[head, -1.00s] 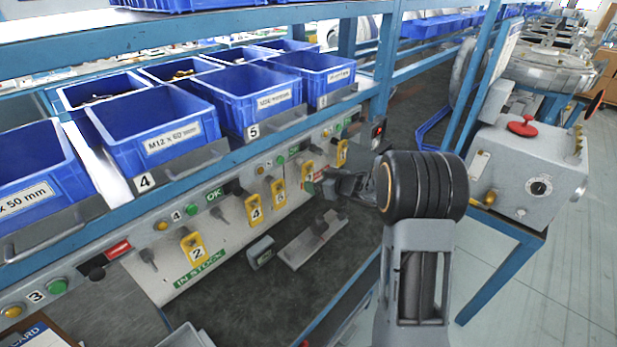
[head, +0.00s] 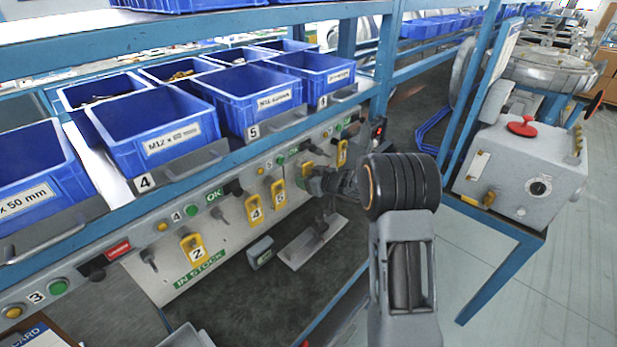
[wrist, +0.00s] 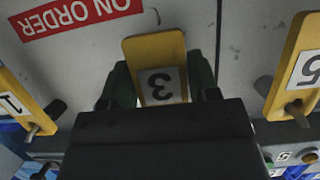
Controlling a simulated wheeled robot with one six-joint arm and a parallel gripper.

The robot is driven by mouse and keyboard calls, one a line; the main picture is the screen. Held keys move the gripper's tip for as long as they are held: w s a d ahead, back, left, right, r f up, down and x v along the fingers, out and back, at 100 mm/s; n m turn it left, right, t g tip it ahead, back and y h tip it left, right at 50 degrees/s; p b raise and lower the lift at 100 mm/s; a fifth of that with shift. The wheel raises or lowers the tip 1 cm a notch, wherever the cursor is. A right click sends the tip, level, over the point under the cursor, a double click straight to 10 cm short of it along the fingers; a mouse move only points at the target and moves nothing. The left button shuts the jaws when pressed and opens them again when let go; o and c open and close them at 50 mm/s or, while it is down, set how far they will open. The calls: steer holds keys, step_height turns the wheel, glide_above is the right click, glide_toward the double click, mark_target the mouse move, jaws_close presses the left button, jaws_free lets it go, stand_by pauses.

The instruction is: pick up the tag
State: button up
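Yellow numbered tags hang on pegs along the grey panel (head: 235,235). In the wrist view, which is upside down, the yellow tag 3 (wrist: 160,55) lies between the two dark fingers of my gripper (wrist: 160,88). A finger is close along each side edge; whether they press on it is unclear. My gripper's body hides the tag's lower part in that view. In the head view my gripper (head: 317,182) is at the panel, beside tag 3 (head: 308,169), partly covering it. Tag 5 (wrist: 305,70) and tag 1 (wrist: 18,100) hang on either side.
Tag 2 (head: 194,248) and tag 4 (head: 254,210) hang further left. Blue bins (head: 155,140) stand on the shelf above the panel. A small grey block (head: 260,252) and a flat grey piece (head: 312,243) lie on the dark bench below. A grey machine (head: 520,175) stands at the right.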

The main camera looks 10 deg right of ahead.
steer(key=c, duration=0.5)
steer(key=shift+r, duration=0.1)
steer(key=shift+r, duration=0.2)
steer(key=s+d, duration=0.3)
steer(key=s, duration=0.2)
steer(key=s+d, duration=0.3)
steer(key=s, duration=0.2)
steer(key=s+d, duration=0.4)
steer(key=s, duration=0.1)
steer(key=shift+r, duration=0.25)
steer(key=shift+r+p, duration=0.2)
steer(key=shift+p, duration=0.15)
steer(key=shift+s+d+p, duration=0.45)
steer(key=shift+s+d, duration=0.25)
steer(key=shift+s, duration=0.35)
steer(key=shift+s+d+p, duration=0.4)
steer(key=shift+s+d, duration=0.3)
steer(key=shift+s, duration=0.3)
steer(key=shift+s+d+p, duration=0.45)
steer(key=shift+s+d, duration=0.25)
steer(key=shift+s, duration=0.35)
